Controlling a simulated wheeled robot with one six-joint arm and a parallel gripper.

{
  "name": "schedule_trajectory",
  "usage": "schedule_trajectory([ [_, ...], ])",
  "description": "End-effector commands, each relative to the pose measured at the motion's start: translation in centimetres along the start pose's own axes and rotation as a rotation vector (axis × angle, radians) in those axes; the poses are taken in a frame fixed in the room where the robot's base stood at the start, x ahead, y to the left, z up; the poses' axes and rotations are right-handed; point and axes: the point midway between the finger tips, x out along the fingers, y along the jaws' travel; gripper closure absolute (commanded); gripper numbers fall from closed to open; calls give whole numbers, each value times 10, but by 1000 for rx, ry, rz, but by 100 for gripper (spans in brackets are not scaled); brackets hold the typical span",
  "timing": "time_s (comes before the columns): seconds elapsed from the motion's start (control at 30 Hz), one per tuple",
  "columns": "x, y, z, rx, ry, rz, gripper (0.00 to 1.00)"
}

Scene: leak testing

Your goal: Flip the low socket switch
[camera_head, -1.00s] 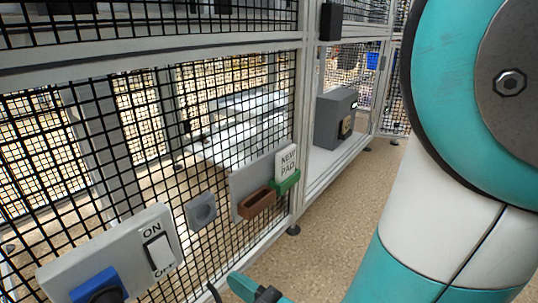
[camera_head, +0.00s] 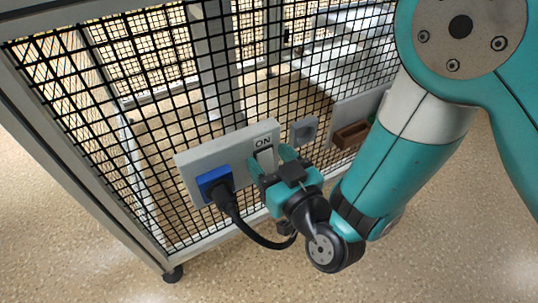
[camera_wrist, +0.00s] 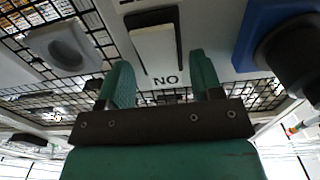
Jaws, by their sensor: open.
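The socket switch is a pale rocker (camera_head: 265,158) on a grey socket box (camera_head: 187,164) fixed to the mesh fence, with "ON" printed above it. In the wrist view the white rocker (camera_wrist: 156,50) shows upside down, with "NO" readable as inverted lettering. My gripper (camera_head: 271,167) is at the rocker and covers its lower part in the head view. In the wrist view my gripper (camera_wrist: 160,75) has its two teal fingers spread on either side of the rocker's label end, with nothing between them. Whether a finger touches the rocker cannot be told.
A blue plug (camera_head: 214,184) with a black cable sits in the box left of the switch; it also shows close beside my gripper in the wrist view (camera_wrist: 268,28). A grey square fitting (camera_head: 304,130) and a brown holder (camera_head: 351,135) are right of the box. Open floor lies in front.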

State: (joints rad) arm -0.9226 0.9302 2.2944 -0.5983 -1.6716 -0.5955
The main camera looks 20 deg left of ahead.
Motion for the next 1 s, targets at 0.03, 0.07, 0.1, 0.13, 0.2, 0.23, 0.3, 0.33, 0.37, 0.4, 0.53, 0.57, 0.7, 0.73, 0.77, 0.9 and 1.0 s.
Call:
schedule_trajectory([
  [0.03,0,-1,0,0,0,-1,40],
  [0.07,0,-1,0,0,0,-2,40],
  [0.1,0,-1,0,0,0,-2,45],
  [0.13,0,-1,0,0,0,-2,52],
  [0.2,0,-1,0,0,0,-2,68],
  [0.23,0,-1,0,0,0,-2,75],
  [0.3,0,-1,0,0,0,-2,90],
  [0.33,0,0,0,0,0,-1,90],
  [0.37,0,0,0,0,0,-1,90],
  [0.4,0,0,0,0,0,-1,90],
  [0.53,0,0,5,-2,20,0,90],
  [0.57,-1,0,7,-2,29,0,90],
  [0.7,-2,1,12,-3,98,2,90],
  [0.73,-2,1,12,-2,115,2,90],
  [0.77,-2,1,13,-3,131,2,90],
  [0.9,-4,1,15,-2,215,2,90],
  [1.0,-4,1,16,-1,278,2,90],
])
